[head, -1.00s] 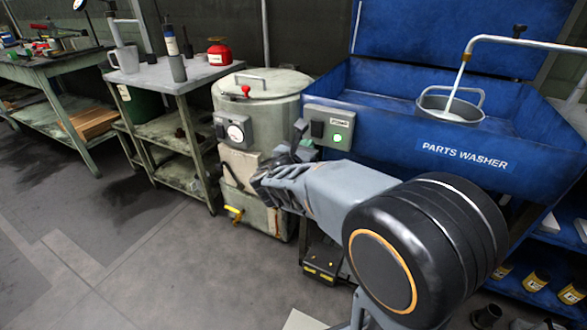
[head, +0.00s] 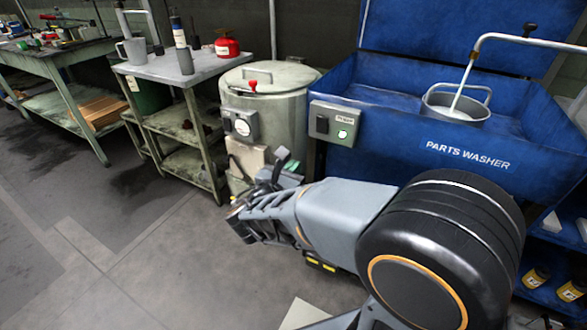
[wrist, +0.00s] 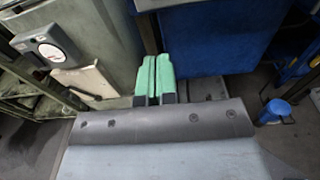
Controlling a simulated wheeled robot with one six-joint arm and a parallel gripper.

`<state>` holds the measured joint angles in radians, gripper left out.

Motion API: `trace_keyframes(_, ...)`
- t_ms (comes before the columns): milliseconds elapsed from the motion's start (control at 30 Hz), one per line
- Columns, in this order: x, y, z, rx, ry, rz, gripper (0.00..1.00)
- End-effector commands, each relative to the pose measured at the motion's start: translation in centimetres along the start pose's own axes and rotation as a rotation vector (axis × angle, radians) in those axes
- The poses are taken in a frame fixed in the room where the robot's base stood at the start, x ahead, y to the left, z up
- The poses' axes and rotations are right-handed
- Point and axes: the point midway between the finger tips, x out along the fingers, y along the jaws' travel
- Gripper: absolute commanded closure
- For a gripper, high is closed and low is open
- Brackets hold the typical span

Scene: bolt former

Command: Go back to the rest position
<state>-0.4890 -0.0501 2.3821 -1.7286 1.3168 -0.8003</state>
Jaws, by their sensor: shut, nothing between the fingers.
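My gripper shows in the wrist view (wrist: 154,78) with its two green-padded fingers side by side and closed together, nothing between them. In the head view my arm reaches left across the front of the blue parts washer (head: 400,165). The hand is low, in front of the gap between the washer and the round metal tank (head: 290,100), and its fingers are partly hidden there. The hand looks apart from both, though the exact clearance cannot be told.
A metal pot (head: 455,108) sits in the washer basin. A side table (head: 160,68) with a mug and red can stands left of the tank. The floor at lower left is clear.

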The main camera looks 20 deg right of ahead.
Motion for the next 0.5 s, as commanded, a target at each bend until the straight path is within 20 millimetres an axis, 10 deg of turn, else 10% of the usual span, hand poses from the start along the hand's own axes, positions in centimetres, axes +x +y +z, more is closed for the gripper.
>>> trace_keyframes(333,0.1,-0.7,0.9,0.031,0.024,-0.025,1.0)
trace_keyframes(500,0.4,-4.7,4.5,0.24,0.172,-0.186,1.0)
